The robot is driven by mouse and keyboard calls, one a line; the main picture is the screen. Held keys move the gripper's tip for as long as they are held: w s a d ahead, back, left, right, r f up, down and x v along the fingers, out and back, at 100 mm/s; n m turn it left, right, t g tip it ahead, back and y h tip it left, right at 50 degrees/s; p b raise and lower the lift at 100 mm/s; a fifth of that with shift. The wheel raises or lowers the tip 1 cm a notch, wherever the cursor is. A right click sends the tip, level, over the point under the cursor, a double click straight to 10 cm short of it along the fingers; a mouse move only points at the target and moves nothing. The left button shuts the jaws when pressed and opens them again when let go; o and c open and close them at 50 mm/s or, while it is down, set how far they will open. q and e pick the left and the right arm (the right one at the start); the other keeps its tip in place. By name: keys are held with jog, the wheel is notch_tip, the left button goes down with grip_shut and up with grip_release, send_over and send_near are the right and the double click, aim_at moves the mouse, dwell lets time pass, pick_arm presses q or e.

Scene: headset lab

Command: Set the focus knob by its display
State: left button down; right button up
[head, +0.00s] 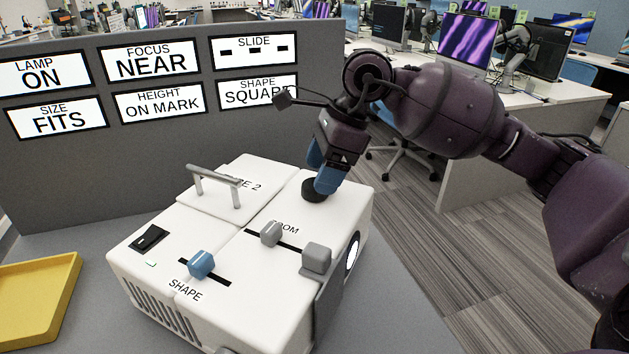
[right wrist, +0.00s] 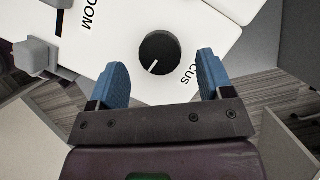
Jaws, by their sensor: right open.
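The focus knob (head: 314,190) is a round black dial on top of the white projector box (head: 350,205), near its far right corner. In the right wrist view the knob (right wrist: 159,53) shows a white pointer line towards its lower left edge. My right gripper (head: 326,183) is above the knob in the head view. Its blue fingers (right wrist: 162,75) are open, one to each side of the knob, with gaps between. I cannot tell whether they reach down to its height. The focus display (head: 150,61) reads NEAR. My left gripper is not in view.
Other displays read LAMP ON, SLIDE, SIZE FITS, HEIGHT ON MARK and SHAPE SQUARE, the last partly covered. The box carries a grey handle (head: 215,180), a blue slider knob (head: 201,263), grey knobs (head: 271,233) and a black switch (head: 149,238). A yellow tray (head: 38,300) lies at left.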

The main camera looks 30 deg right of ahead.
jog(key=shift+x, duration=1)
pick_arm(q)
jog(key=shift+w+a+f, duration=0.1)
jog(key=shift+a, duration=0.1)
pick_arm(e)
jog(key=shift+a+f, duration=0.1)
jog(key=shift+f, duration=0.1)
jog(key=c, duration=0.9)
jog(key=shift+r+m+t+p, duration=0.15)
jog(key=shift+m+t+p, duration=0.2)
jog(key=shift+m, duration=0.55)
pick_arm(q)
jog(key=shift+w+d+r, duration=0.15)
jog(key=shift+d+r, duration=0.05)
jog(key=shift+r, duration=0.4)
pick_arm(e)
jog(key=shift+m, duration=0.5)
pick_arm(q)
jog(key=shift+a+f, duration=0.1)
pick_arm(e)
jog(key=o, duration=0.9)
